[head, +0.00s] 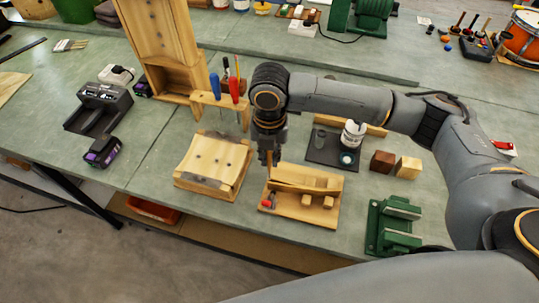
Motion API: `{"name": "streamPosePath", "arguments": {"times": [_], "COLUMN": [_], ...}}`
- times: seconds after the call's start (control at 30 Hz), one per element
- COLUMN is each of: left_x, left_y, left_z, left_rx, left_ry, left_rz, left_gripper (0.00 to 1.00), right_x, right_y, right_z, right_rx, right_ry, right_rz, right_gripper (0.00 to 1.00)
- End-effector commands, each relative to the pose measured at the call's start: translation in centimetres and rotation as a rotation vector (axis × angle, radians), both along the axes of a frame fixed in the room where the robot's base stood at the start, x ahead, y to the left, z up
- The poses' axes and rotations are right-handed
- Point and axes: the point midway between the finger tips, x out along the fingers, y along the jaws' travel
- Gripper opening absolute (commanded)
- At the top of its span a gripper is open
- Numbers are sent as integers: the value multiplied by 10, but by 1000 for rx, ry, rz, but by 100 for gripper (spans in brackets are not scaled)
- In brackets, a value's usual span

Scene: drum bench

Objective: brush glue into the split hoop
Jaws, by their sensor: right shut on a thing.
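My right gripper (269,148) points straight down over the left end of a wooden board (292,211). It is shut on a thin wooden-coloured piece, probably the glue brush (270,168), whose lower end reaches the strip; I cannot tell if it touches. The strip, which looks like the split hoop (318,184), lies along the back of the board, with a dark line at its left part. A white-topped container (353,133), perhaps the glue, stands on a dark mat behind and to the right. My left gripper is out of view.
A red-handled clamp piece (268,201) and small wooden blocks sit on the board. A green vise (392,226) and two wood blocks (395,164) are at right.

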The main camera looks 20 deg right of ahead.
Motion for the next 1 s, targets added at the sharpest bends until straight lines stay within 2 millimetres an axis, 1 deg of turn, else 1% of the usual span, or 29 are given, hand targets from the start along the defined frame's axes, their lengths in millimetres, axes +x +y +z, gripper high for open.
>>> {"name": "streamPosePath", "arguments": {"times": [0.37,0.7,1.0], "left_x": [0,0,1], "left_y": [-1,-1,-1], "left_z": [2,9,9], "left_rx": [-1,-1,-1], "left_ry": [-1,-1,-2], "left_rz": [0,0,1], "left_gripper": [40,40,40], "right_x": [0,1,2], "right_y": [0,0,0], "right_z": [1,0,-1], "right_rx": [0,0,0], "right_ry": [1,1,0], "right_rz": [0,0,0], "right_gripper": [0,0,0]}}
